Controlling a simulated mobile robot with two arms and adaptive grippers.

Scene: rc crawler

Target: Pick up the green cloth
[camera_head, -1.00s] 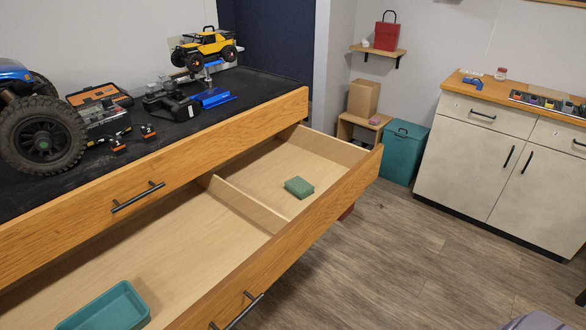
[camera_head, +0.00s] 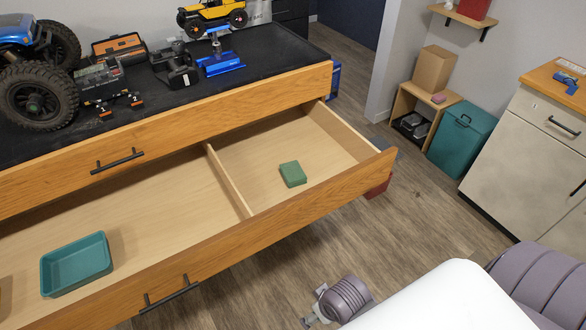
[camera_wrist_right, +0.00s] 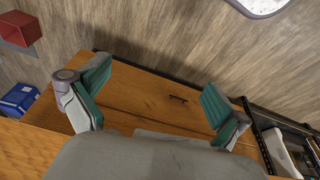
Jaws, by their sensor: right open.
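The green cloth (camera_head: 293,174) is a small folded block lying in the right compartment of the open wooden drawer (camera_head: 240,228). It does not show in the right wrist view. My right gripper (camera_wrist_right: 150,95) is open and empty in the right wrist view, with its two green-padded fingers wide apart in front of a wooden surface. In the head view, part of my right arm (camera_head: 345,298) shows at the bottom, outside the drawer front and apart from the cloth; its fingertips are not clear there. My left gripper is not in view.
A teal tray (camera_head: 76,264) sits in the drawer's left compartment, past a thin divider (camera_head: 229,181). The black worktop (camera_head: 150,100) above holds RC cars and tools. A teal bin (camera_head: 461,138) and a cabinet (camera_head: 525,150) stand right. Floor between is mostly clear.

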